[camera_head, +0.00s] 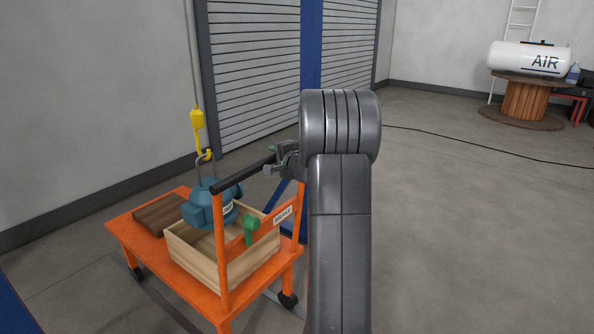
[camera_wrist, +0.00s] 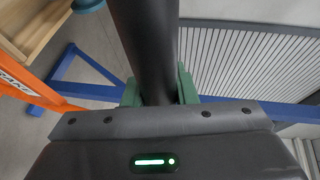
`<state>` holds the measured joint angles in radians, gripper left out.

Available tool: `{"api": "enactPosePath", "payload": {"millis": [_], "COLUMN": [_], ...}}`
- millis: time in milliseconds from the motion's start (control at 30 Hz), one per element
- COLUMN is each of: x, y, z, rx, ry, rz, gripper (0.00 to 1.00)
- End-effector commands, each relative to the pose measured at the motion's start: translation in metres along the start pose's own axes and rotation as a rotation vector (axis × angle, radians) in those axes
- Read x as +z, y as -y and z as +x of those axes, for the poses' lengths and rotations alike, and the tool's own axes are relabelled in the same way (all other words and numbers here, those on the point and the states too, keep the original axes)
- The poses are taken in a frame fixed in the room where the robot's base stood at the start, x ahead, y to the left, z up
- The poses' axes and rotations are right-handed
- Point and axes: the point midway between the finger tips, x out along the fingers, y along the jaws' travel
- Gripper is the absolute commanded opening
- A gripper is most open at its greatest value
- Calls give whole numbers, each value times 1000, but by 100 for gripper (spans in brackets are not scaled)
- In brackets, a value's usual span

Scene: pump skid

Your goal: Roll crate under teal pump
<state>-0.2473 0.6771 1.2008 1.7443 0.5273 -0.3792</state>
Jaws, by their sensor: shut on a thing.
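The teal pump (camera_head: 210,205) hangs by its ring from a yellow hook (camera_head: 198,120). In the head view it overlaps the back left part of the open wooden crate (camera_head: 222,262); I cannot tell whether it is squarely above it or how high. The crate stands on an orange cart (camera_head: 130,237). The cart's push handle has a black bar (camera_head: 236,178), also large in the wrist view (camera_wrist: 143,40). My gripper (camera_head: 284,158) is shut on the bar near its right end; its green fingers (camera_wrist: 160,92) flank the bar in the wrist view.
A green lever (camera_head: 251,230) stands by the BRAKE label (camera_head: 283,215). A brown wooden block (camera_head: 160,213) lies on the cart's left end. A blue frame stands behind the cart. A cable crosses the floor at right; open floor lies in front of it.

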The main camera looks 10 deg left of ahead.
Motion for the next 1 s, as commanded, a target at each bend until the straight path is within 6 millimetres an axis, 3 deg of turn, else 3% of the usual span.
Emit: {"api": "enactPosePath", "payload": {"millis": [100,300,733,767,833,867,1000], "x": [9,14,15,15,15,15,15], "y": [3,7,7,7,7,7,7], "z": [20,36,39,39,39,39,39], "rx": [0,1,3,3,3,2,2], "ry": [2,0,-1,-1,-2,-1,-1], "rz": [-1,-1,0,0,0,0,0], "gripper": [0,0,0,29,43,47,47]}}
